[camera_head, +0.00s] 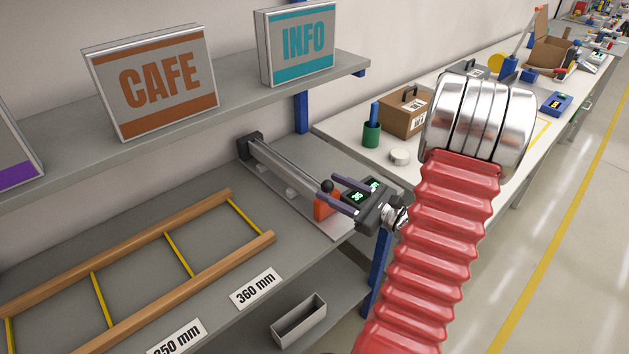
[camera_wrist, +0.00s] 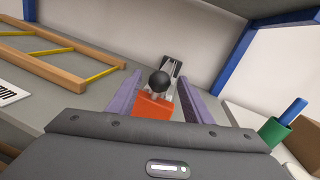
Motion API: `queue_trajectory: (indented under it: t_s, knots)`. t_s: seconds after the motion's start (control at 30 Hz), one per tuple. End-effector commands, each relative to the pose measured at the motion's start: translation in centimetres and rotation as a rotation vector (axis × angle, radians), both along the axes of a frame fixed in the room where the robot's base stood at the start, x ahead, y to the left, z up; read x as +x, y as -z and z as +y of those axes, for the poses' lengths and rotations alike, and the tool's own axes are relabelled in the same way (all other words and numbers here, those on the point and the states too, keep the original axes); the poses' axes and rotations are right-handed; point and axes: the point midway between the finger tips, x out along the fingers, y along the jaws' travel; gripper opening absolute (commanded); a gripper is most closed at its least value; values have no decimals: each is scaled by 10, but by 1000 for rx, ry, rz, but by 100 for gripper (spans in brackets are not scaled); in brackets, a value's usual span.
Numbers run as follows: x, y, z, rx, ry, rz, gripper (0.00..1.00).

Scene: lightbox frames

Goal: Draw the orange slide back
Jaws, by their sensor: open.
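The orange slide (camera_head: 322,207) sits on a grey metal rail (camera_head: 285,173) at the right end of the grey bench. A black ball knob (camera_head: 327,186) tops it. In the wrist view the orange slide (camera_wrist: 153,106) and its black knob (camera_wrist: 158,83) show between the two purple fingers. My gripper (camera_head: 342,190) is open at the slide, its fingers to either side of it. I cannot tell whether either finger touches it. The rail's far end has a dark end block (camera_head: 250,146). The slide's lower near side is partly hidden by my gripper.
A wooden frame with yellow rungs (camera_head: 180,253) lies left on the bench, near a "360 mm" label (camera_head: 255,288). A shelf (camera_head: 215,105) with light-box signs hangs above. A blue post (camera_head: 301,111) stands behind the rail. A green cup (camera_head: 371,134) stands on the white table.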

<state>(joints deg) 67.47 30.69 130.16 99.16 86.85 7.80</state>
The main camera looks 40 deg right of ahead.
Motion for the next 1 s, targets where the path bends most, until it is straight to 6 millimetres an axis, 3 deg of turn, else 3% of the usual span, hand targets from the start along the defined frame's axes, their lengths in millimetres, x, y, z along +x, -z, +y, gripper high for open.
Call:
queue_trajectory:
  t_s: [0.5, 0.87, 1.0]
  knots:
    - [57, 0, 14, 0, -2, 0, 46]
    - [62, 0, 15, 1, 0, 0, 46]
    - [61, 0, 15, 1, -1, 0, 37]
